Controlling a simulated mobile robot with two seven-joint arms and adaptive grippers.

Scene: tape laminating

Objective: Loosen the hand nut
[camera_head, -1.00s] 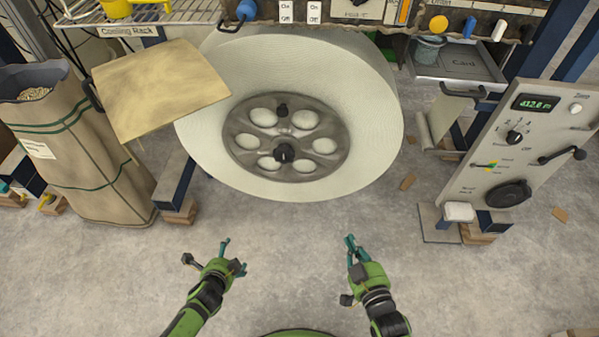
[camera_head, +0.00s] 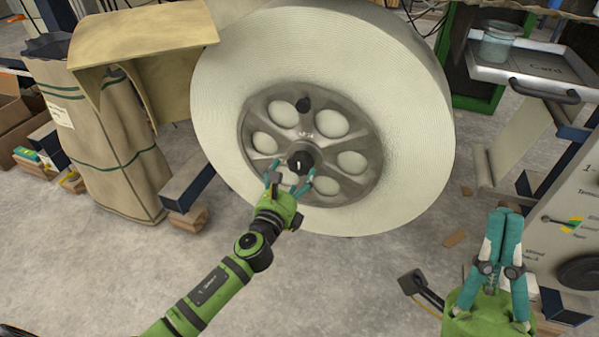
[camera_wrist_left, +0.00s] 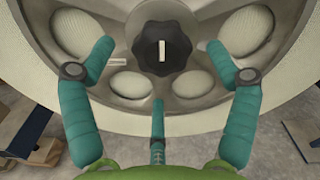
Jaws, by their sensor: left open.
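The black lobed hand nut (camera_head: 300,161) sits at the centre of the grey metal hub (camera_head: 335,148) of a big cream tape roll (camera_head: 415,90). A white mark shows on its face. In the left wrist view the nut (camera_wrist_left: 161,48) is near the top middle, between the teal fingers. My left gripper (camera_head: 290,178) is open just below and in front of the nut, with a finger to each side and a third finger below. The fingers look apart from the nut. My right gripper (camera_head: 505,213) is at the lower right, away from the roll, its fingertips together and empty.
A brown paper bag (camera_head: 100,150) and a tan board (camera_head: 140,40) stand left of the roll.

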